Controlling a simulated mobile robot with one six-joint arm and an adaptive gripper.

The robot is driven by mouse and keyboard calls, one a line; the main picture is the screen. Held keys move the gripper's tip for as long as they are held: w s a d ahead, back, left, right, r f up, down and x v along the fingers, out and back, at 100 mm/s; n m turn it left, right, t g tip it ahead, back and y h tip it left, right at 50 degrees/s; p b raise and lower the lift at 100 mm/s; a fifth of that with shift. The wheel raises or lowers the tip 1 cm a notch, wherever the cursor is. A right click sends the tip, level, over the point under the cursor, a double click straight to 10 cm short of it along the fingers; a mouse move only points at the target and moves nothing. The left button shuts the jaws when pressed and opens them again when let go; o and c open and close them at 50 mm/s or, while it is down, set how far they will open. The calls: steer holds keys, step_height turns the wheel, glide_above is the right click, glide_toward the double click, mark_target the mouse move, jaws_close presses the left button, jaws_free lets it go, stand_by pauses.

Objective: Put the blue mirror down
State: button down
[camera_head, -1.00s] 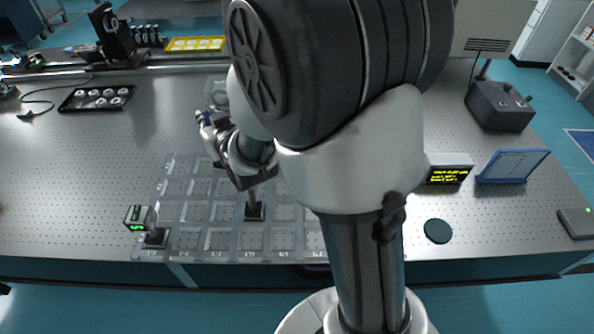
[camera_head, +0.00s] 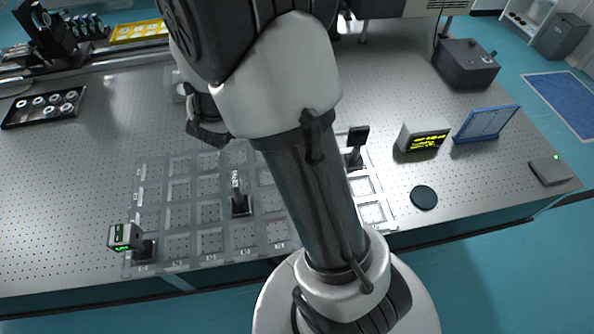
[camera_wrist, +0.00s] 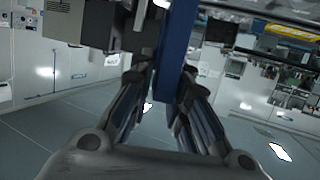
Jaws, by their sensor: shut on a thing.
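In the wrist view my gripper (camera_wrist: 166,92) is shut on a blue upright piece, the blue mirror (camera_wrist: 177,45), seen nearly edge-on between the two fingers. Its lower end is partly hidden by the fingers, and whether it touches anything there cannot be told. In the head view my arm hides the fingertips and the mirror. A clear grid board (camera_head: 208,214) lies on the optical table. A small post on a black base (camera_head: 240,205) stands upright in one of its cells.
A small green-display device (camera_head: 125,236) stands at the board's front left corner. A dark post mount (camera_head: 356,146) stands at its right. Further right are a yellow-text display (camera_head: 423,137), a blue-framed panel (camera_head: 486,124) and a round dark disc (camera_head: 423,197).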

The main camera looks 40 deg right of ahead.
steer(key=s+d+f+m+g+h, duration=0.25)
steer(key=s+d+m+g, duration=0.25)
steer(key=s, duration=0.3)
step_height(320, 180, down, 19)
steer(key=b, duration=0.6)
steer(key=shift+s+d+g, duration=0.15)
steer(key=shift+d+g, duration=0.05)
steer(key=shift+g, duration=0.1)
steer(key=shift+f, duration=0.2)
steer(key=shift+f, duration=0.15)
steer(key=c, duration=1.5)
jaws_free()
steer(key=shift+c, duration=0.2)
